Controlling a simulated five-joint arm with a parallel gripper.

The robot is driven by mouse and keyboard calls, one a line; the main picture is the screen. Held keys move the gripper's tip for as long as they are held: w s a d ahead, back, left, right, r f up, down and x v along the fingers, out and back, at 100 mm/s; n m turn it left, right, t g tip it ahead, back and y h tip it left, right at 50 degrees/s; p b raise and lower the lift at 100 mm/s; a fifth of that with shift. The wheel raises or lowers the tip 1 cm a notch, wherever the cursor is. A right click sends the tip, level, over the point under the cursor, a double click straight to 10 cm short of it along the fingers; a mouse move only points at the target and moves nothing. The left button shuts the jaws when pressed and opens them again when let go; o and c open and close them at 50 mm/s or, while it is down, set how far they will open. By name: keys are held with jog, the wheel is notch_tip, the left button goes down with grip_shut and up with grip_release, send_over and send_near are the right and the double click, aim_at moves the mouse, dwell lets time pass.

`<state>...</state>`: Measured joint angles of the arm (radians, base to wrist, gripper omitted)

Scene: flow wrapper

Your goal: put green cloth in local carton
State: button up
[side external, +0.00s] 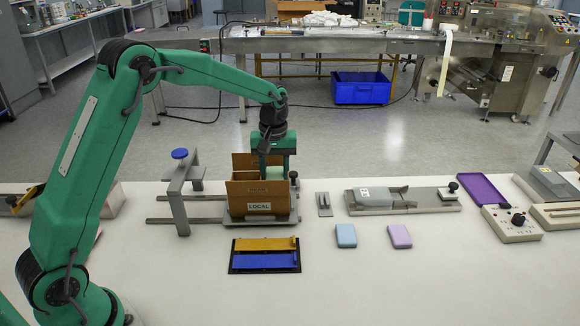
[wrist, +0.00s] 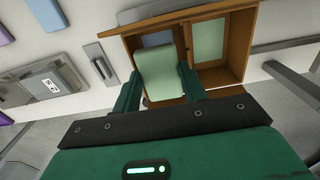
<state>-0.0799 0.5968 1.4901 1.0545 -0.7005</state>
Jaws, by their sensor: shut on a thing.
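The brown carton (side external: 259,190) stands open on the bench, with a label reading LOCAL on its near side. In the wrist view the carton (wrist: 249,42) shows a divider; a bluish piece (wrist: 157,39) and a pale green piece (wrist: 208,42) lie inside. My gripper (side external: 272,165) is at the carton's opening, pointing down. In the wrist view my gripper (wrist: 160,85) is shut on a pale green cloth (wrist: 160,72), which overlaps the carton's opening. Its lower end and its exact depth in the carton are hidden.
A grey stand with a blue knob (side external: 180,154) is close left of the carton. A yellow and blue tray (side external: 265,262) lies in front. A blue pack (side external: 346,236) and a lilac pack (side external: 399,236) lie to the right, before a grey fixture (side external: 400,199).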

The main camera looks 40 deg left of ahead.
jog(key=shift+f, duration=0.4)
dwell(0.3)
jog(key=o, duration=1)
jog(key=shift+o, duration=0.2)
jog(key=c, duration=0.3)
jog(key=shift+r, duration=0.1)
jog(key=shift+r, duration=3.9)
